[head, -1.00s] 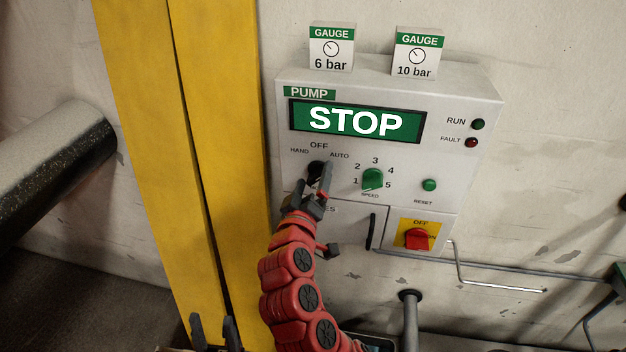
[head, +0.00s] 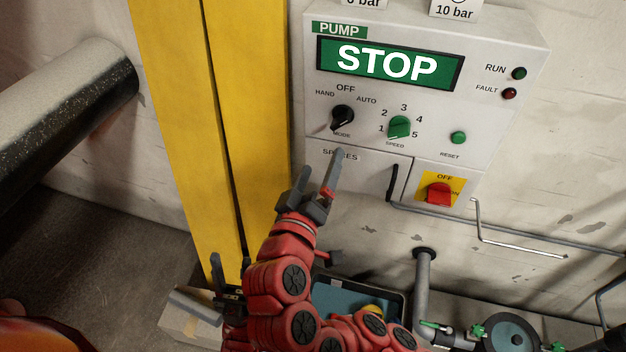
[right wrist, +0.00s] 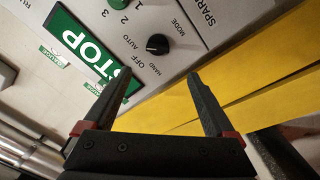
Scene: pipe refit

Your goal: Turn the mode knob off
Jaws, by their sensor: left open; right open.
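The black mode knob (head: 342,117) sits on the grey pump panel (head: 480,120), below the HAND, OFF and AUTO marks. Its grip slants toward the upper right, on the AUTO side; its exact setting is hard to tell. It also shows in the right wrist view (right wrist: 157,44), ahead of the fingertips. My right gripper (head: 321,163) is open and empty, below and left of the knob and apart from it. Its two fingers also show in the right wrist view (right wrist: 159,76). My left gripper (head: 230,262) is open at the lower left, away from the panel.
The display (head: 390,64) reads STOP. A green speed knob (head: 399,127) is close to the right of the mode knob. A red switch (head: 438,193), a door handle (head: 392,182) and a yellow post (head: 250,100) are nearby. A tray (head: 335,297) lies below.

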